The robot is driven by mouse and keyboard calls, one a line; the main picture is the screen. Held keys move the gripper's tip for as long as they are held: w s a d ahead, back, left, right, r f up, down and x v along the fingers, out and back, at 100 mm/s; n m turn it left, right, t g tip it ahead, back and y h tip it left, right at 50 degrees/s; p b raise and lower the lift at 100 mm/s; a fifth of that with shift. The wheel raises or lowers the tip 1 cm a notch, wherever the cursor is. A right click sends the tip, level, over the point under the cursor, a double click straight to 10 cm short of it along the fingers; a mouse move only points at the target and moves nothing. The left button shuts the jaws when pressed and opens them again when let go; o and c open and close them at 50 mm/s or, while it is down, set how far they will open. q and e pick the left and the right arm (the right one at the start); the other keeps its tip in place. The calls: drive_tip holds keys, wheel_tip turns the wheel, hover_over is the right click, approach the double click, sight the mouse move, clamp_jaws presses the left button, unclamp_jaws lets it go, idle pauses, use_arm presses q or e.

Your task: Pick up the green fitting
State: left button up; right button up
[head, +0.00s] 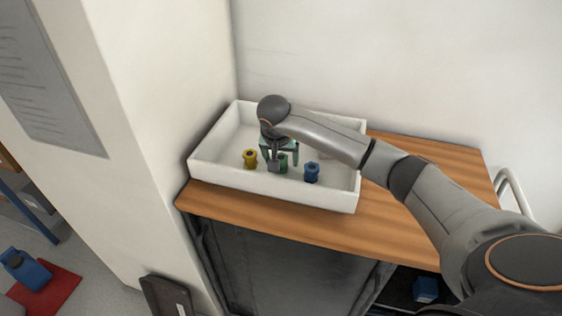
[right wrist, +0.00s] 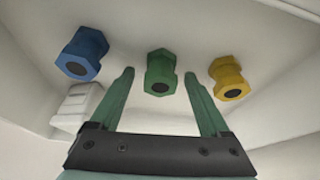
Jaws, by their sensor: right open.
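The green fitting (head: 283,163) stands in the white tray (head: 270,188), between a yellow fitting (head: 250,158) and a blue fitting (head: 311,172). My right gripper (head: 280,160) reaches down into the tray and partly hides the green fitting in the head view. In the right wrist view the gripper (right wrist: 158,85) is open, with the green fitting (right wrist: 161,72) showing between and just beyond its two fingertips. The fitting has a dark round hole in its end. I cannot tell that either finger touches it. My left gripper is not in view.
In the right wrist view the blue fitting (right wrist: 82,54) and yellow fitting (right wrist: 229,78) stand close on either side. A white ribbed piece (right wrist: 77,106) lies near the blue one. The tray stands on a wooden top (head: 400,232) beside walls; the wood right of it is clear.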

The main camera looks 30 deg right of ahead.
drive_tip(key=shift+f, duration=0.1)
clamp_jaws()
idle(0.6)
